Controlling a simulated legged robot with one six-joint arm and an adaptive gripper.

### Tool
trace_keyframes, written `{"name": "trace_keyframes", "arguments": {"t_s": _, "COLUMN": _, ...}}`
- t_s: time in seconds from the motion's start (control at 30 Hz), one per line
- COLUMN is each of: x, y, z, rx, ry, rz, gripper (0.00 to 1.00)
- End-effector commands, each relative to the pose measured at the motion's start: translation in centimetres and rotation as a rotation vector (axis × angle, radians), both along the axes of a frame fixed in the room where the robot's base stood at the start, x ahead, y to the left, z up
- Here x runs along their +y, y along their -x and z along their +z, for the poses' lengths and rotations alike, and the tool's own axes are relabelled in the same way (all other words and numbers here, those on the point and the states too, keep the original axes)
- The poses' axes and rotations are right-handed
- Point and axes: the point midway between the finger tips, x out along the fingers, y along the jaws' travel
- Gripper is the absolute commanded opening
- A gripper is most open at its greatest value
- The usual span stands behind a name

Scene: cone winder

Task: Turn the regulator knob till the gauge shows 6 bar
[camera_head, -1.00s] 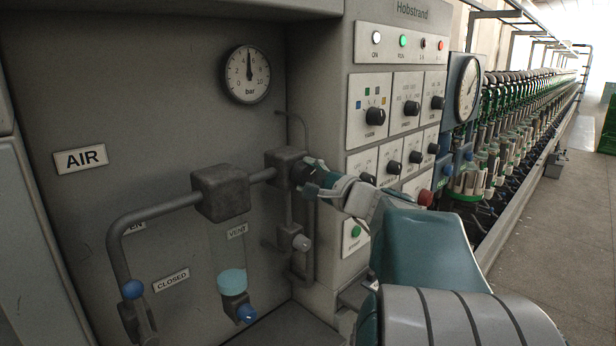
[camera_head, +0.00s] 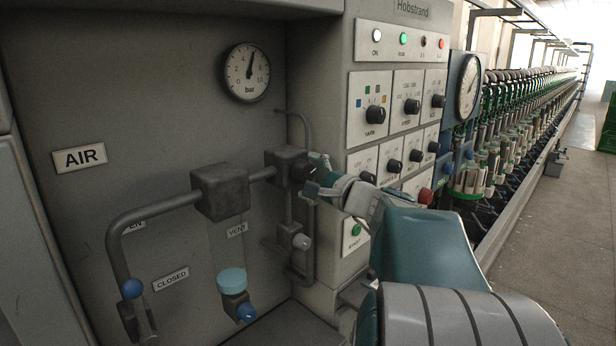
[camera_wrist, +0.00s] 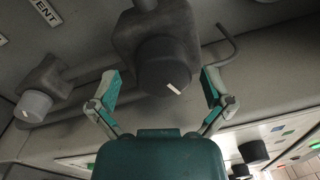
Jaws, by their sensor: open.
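The regulator knob (camera_wrist: 163,66) is a dark round knob with a white mark, on the front of a grey block. In the head view the knob (camera_head: 302,170) is partly hidden by my gripper (camera_head: 318,176). In the wrist view my gripper (camera_wrist: 162,90) is open, with one teal-tipped finger on each side of the knob and gaps visible between fingers and knob. The round white gauge (camera_head: 247,72), marked bar from 0 to 10, hangs on the panel above. Its needle points up and slightly right, around 6; the exact reading is too small to tell.
A pipe (camera_head: 150,211) with a blue-ended valve handle (camera_head: 132,289) runs at left. A grey knob (camera_wrist: 34,105) sits beside the regulator. The control panel (camera_head: 398,120) with several knobs and a red button (camera_head: 425,196) stands close to my arm's right.

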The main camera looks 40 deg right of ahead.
Motion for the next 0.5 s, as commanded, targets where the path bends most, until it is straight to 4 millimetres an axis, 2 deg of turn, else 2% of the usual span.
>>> {"name": "trace_keyframes", "arguments": {"t_s": 0.17, "x": -0.2, "y": 0.9, "z": 0.0, "rx": -0.001, "ry": 0.002, "rz": -0.003, "gripper": 1.0}}
{"name": "trace_keyframes", "arguments": {"t_s": 0.5, "x": -0.7, "y": 7.6, "z": -0.4, "rx": 0.0, "ry": 0.002, "rz": -0.006, "gripper": 1.0}}
